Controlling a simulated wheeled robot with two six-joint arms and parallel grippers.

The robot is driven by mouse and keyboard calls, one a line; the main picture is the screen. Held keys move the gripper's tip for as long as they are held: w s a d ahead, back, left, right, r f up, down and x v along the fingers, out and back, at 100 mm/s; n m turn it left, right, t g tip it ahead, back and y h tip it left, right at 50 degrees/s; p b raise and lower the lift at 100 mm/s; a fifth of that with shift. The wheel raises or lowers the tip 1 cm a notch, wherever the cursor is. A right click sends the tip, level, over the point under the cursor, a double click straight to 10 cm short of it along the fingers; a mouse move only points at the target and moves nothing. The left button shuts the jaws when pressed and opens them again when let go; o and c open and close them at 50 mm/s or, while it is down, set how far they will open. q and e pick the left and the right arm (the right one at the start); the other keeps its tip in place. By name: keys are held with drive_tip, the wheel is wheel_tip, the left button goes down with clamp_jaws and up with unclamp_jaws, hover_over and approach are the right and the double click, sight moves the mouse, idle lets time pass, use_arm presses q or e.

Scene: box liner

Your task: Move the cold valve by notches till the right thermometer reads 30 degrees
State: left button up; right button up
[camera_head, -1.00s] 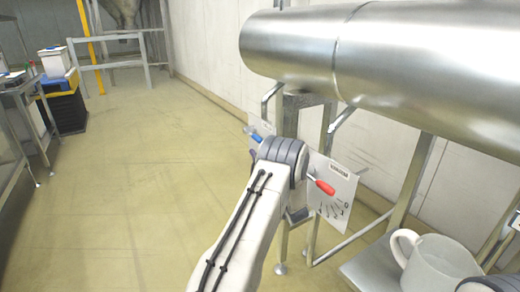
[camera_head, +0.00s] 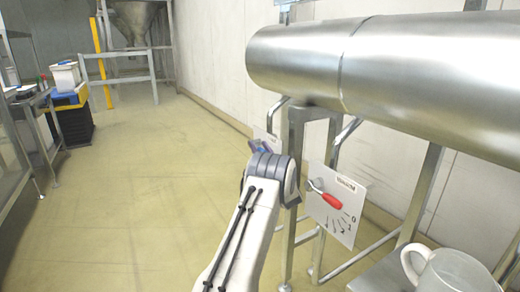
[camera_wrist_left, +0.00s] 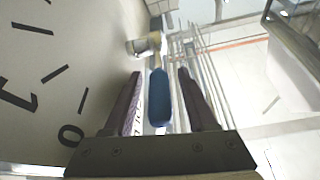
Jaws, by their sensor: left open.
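The cold valve's blue handle (camera_wrist_left: 160,98) stands between the two dark fingers of my left gripper (camera_wrist_left: 160,74) in the left wrist view. The jaws are open, with gaps visible on both sides of the handle. A pale scale plate (camera_wrist_left: 35,70) with black marks and the figures 0 and 1 fills the left of that view. In the head view my left wrist covers most of the blue handle and its plate. The red-handled valve lever (camera_head: 330,201) sits on its own plate (camera_head: 347,222) to the right. No thermometer is seen clearly. My right gripper is out of view.
A large metal pipe (camera_head: 400,65) runs across the upper right, above the valves, on metal legs. A white mug (camera_head: 452,274) stands at lower right. A black crate stack (camera_head: 73,118) is at far left.

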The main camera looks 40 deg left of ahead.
use_arm(q)
clamp_jaws()
drive_tip(key=shift+d+f, duration=0.1)
idle(1.3)
